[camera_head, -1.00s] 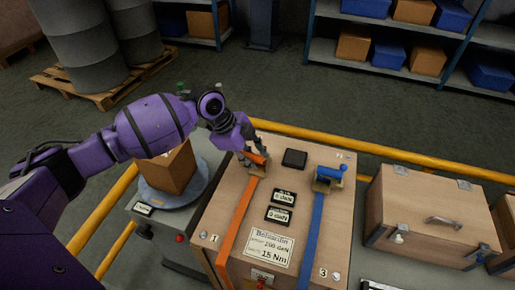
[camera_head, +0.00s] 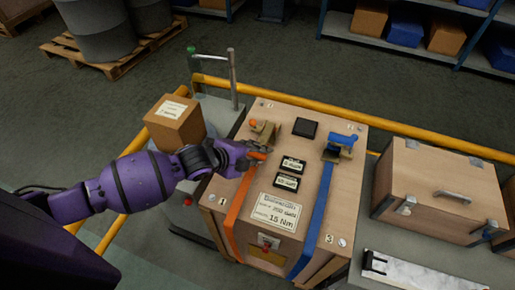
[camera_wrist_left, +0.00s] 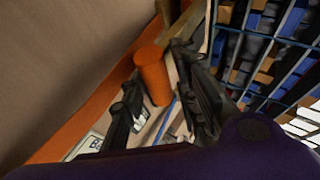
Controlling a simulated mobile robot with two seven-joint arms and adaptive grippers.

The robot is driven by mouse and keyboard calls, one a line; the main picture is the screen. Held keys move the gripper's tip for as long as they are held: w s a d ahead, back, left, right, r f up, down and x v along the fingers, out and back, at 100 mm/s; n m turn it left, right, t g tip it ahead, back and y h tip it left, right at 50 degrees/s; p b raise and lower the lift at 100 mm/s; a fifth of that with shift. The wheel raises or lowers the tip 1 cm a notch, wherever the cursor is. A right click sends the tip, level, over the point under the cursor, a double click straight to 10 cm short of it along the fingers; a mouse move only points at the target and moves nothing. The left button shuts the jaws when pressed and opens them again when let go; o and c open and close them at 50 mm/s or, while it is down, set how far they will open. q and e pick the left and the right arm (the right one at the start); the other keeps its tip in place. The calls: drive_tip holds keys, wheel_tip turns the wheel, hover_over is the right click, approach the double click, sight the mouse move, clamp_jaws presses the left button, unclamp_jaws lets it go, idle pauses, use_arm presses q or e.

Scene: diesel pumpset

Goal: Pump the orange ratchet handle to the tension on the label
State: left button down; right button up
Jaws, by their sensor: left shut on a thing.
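The wooden crate (camera_head: 335,113) carries an orange strap (camera_head: 236,212) with a brass ratchet (camera_head: 267,130) at its far left. My left gripper (camera_head: 257,157) is shut on the orange ratchet handle, on the near side of the ratchet. In the left wrist view the orange handle grip (camera_wrist_left: 152,76) stands between the two dark fingers. The label (camera_head: 276,213) on the crate shows 200 daN and 15 Nm. Two small black displays (camera_head: 291,165) (camera_head: 286,182) read in daN, with digits too small to be sure of. My right gripper is out of view.
A blue strap (camera_head: 318,205) with a blue-handled ratchet (camera_head: 341,144) runs along the crate's right side. A small box (camera_head: 174,122) stands left, near my arm. A yellow rail (camera_head: 300,108) passes behind. A wooden case (camera_head: 440,190) stands right.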

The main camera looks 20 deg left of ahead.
use_arm(q)
drive_tip(key=shift+s+f, duration=0.2)
drive_tip(key=shift+f, duration=0.3)
drive_tip(key=shift+s+f, duration=0.15)
drive_tip(key=shift+f, duration=0.45)
drive_tip(key=c, duration=1.7)
unclamp_jaws()
drive_tip(key=shift+o, duration=0.8)
drive_tip(key=shift+w, duration=0.1)
drive_tip(key=v, duration=1.2)
drive_tip(key=shift+w+r, duration=0.3)
drive_tip(key=shift+r, duration=0.1)
drive_tip(key=shift+d, duration=0.1)
